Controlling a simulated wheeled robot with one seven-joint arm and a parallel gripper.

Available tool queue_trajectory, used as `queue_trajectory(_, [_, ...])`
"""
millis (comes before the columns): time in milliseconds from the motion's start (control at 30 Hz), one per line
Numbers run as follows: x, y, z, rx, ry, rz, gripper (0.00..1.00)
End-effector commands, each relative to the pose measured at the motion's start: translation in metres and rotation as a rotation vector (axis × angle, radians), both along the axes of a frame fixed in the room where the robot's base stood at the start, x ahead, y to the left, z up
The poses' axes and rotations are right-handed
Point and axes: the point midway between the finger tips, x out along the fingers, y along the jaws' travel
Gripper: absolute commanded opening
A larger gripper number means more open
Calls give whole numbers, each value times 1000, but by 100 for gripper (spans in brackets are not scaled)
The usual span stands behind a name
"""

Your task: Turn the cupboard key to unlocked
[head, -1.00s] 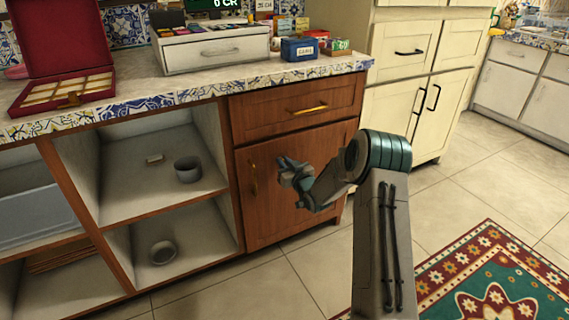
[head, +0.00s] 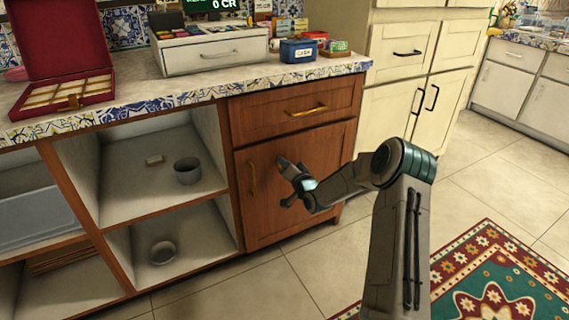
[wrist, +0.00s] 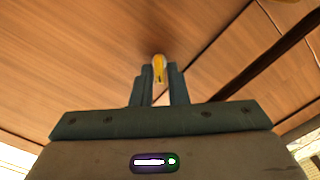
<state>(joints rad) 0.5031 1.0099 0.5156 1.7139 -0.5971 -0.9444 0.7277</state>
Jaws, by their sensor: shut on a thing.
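The wooden cupboard door (head: 310,217) is shut, below a drawer, with a brass handle (head: 253,178) on its left side. My gripper (head: 281,163) is at the upper middle of this door, right of the handle. In the wrist view my gripper (wrist: 159,76) has its fingers closed on a small brass-yellow key (wrist: 159,64), in front of the wood. The keyhole and the key's far end are hidden, so I cannot tell the lock's state. In the head view the key is hidden by my gripper.
The drawer (head: 270,112) above is shut. Open shelves to the left hold a grey cup (head: 187,171) and a bowl (head: 162,252). The counter edge (head: 200,102) runs above. Tiled floor lies clear before the door, with a patterned rug (head: 490,275) at right.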

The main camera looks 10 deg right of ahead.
Motion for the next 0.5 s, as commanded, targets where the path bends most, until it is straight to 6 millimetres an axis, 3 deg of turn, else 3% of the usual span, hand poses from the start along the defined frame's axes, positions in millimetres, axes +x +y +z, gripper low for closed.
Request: queue_trajectory(500, [1,-3,-3,450,146,-2,0])
